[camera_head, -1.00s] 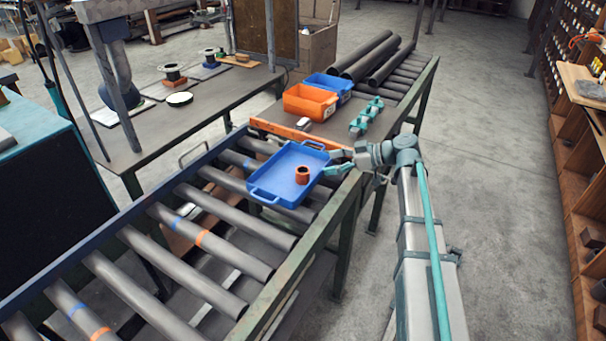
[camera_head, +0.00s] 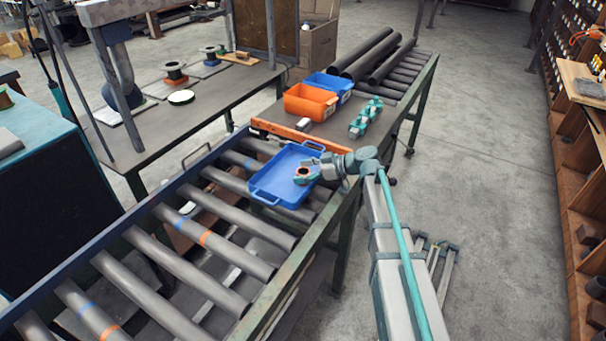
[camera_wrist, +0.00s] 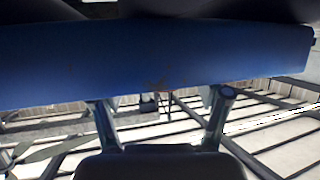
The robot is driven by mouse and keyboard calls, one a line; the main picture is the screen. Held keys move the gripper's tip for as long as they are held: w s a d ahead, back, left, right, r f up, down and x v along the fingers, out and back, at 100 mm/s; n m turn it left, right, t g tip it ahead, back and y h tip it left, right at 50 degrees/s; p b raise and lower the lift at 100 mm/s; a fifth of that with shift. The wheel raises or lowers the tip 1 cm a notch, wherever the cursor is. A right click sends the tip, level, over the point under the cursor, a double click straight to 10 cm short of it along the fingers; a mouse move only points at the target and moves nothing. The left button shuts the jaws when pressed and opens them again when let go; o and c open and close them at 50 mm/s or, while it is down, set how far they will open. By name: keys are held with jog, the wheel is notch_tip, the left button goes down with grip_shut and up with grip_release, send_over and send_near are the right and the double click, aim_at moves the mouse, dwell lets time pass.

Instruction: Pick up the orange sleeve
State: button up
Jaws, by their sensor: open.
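The orange sleeve (camera_head: 302,172) stands upright in the blue tray (camera_head: 270,184), its round open top facing up. My gripper (camera_head: 305,170) is open at the tray's right side, with one finger behind the sleeve and one in front of it. Whether the fingers touch the sleeve I cannot tell. In the wrist view the two fingers (camera_wrist: 163,107) are spread apart, with the blue tray (camera_wrist: 150,62) as a wide band across the top. I cannot make out the sleeve there.
The tray rests on a roller conveyor (camera_head: 170,250). An orange bin (camera_head: 310,101), a blue bin (camera_head: 329,84) and a teal flanged part (camera_head: 364,117) stand behind it. Dark pipes (camera_head: 378,60) lie at the back. An orange bar (camera_head: 285,131) crosses just behind the tray.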

jog(key=c, duration=1.3)
grip_shut()
jog(key=shift+r, duration=0.1)
